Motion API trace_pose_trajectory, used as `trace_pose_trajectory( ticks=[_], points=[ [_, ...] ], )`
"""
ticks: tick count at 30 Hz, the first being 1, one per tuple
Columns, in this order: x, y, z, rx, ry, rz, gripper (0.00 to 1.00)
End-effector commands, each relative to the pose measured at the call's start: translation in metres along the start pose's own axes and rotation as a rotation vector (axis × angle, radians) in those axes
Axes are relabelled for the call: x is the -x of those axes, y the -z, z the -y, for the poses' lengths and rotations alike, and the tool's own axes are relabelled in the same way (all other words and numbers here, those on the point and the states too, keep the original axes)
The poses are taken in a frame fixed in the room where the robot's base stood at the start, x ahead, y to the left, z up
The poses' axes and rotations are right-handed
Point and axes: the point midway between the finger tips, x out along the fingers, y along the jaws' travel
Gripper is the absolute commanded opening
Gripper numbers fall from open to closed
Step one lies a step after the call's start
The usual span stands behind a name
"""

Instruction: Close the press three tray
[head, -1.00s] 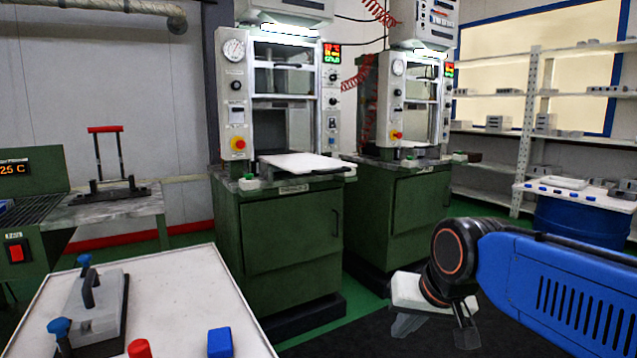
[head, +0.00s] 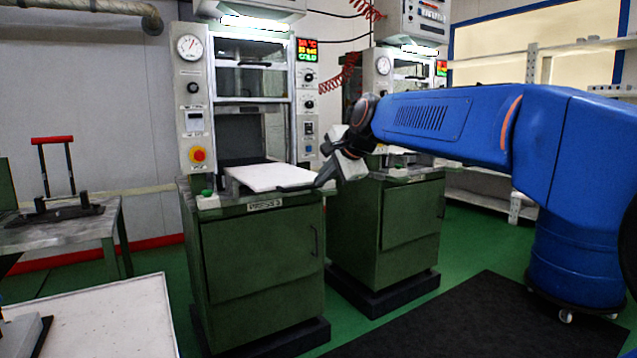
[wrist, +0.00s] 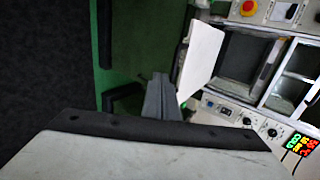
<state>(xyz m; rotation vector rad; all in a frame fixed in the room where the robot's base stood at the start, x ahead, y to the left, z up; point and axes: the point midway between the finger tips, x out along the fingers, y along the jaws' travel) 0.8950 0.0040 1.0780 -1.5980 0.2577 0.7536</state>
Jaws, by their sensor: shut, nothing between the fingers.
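The press three tray (head: 262,177) is a flat white plate pulled out of the front of the nearer press (head: 250,110), whose front label looks like "PRESS 3". A dark handle (head: 295,188) is at its front right edge. My gripper (head: 322,182) is shut, just right of the tray's front corner; I cannot tell whether it touches the handle. In the wrist view the tray (wrist: 201,52) shows edge-up, with my dark gripper fingers (wrist: 160,97) shut and empty beside it. The press opening behind the tray is dark.
A second press (head: 400,120) on a green cabinet stands to the right. A bench with a red-handled tool (head: 53,180) is at left. A white table (head: 100,318) fills the lower left. A black mat (head: 450,325) lies on clear floor in front.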

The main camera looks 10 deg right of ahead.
Motion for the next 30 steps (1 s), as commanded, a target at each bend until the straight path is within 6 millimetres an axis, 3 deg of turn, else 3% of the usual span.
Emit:
trace_pose_trajectory(
  ticks=[16, 22, 30],
  points=[
    [-0.094, 0.000, -0.002, 0.002, -0.004, 0.000, 0.00],
    [-0.109, 0.000, 0.018, 0.003, -0.002, 0.000, 0.00],
    [-0.117, 0.000, 0.028, 0.003, -0.002, 0.000, 0.00]
  ],
)
